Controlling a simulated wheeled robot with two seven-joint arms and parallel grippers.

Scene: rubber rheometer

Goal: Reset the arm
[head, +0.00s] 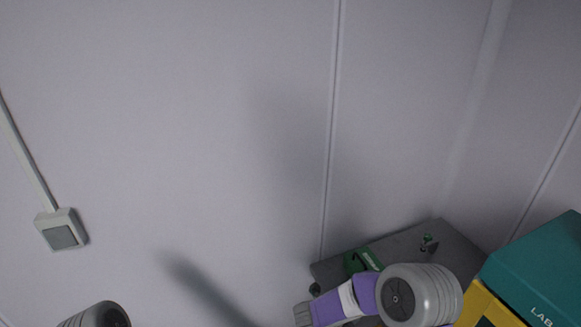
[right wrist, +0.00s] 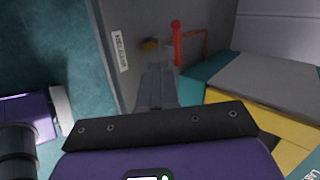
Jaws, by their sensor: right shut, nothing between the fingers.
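In the right wrist view my right gripper (right wrist: 156,70) points away from the camera, its grey fingers together with nothing between them. Beyond and to the right of the fingertips stands an upright red part (right wrist: 177,42) with a thin red bent bar beside it. A small orange-brown item (right wrist: 150,44) shows just past the fingertips; I cannot tell what it is. In the head view a purple and grey link of my arm shows at the bottom right, but neither gripper shows. Only a grey rounded part of mine shows at the bottom left.
A teal and yellow machine (head: 535,262) marked "LAB" fills the head view's lower right corner. Left of it is a dark grey surface (head: 400,247) with a green item (head: 362,261). A switch box (head: 61,230) is on the pale wall. A labelled grey panel (right wrist: 119,50) stands left of my right gripper.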

